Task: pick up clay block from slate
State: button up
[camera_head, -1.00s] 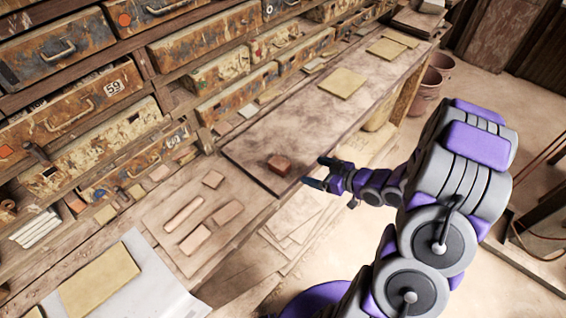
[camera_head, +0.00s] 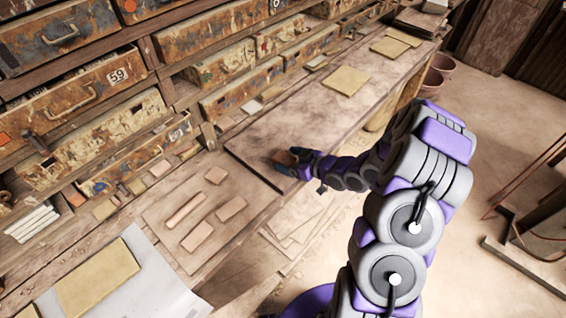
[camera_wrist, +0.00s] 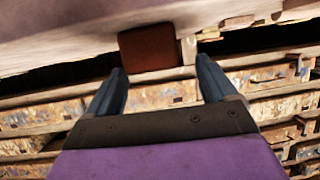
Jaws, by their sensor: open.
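The clay block (camera_wrist: 150,49) is a reddish-brown block on the dark slate (camera_head: 252,140), which lies on the workbench. In the head view the block (camera_head: 284,157) is partly hidden by my gripper (camera_head: 290,166). In the wrist view my gripper (camera_wrist: 160,80) is open, with its two dark fingers spread wider than the block. The block shows just ahead of the fingertips, between their lines. I cannot tell whether either finger touches it.
Several pale clay pieces (camera_head: 203,236) lie on a board left of the slate. A tan tile (camera_head: 345,80) lies further back on the bench. Worn drawers (camera_head: 70,100) line the bench's back. Pots (camera_head: 437,72) stand on the floor at right.

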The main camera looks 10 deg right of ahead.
aim_at(280, 158)
jog(key=shift+w+a+f, duration=0.2)
jog(key=shift+w+f, duration=0.05)
jog(key=shift+w, duration=0.05)
jog(key=shift+w+a+f+b, duration=0.2)
jog(key=shift+w+f+b, duration=0.45)
jog(key=shift+f, duration=0.1)
jog(key=shift+w+a+f, duration=0.1)
jog(key=shift+w+f, duration=0.05)
jog(key=shift+w, duration=0.15)
jog(key=shift+w+a+f, duration=0.15)
jog(key=shift+w+a, duration=0.25)
jog(key=shift+a, duration=0.05)
jog(key=shift+w+a, duration=0.1)
jog(key=shift+a, duration=0.35)
jog(key=shift+d, duration=0.4)
jog(key=c, duration=0.7)
jog(key=shift+a, duration=0.2)
jog(key=c, duration=0.5)
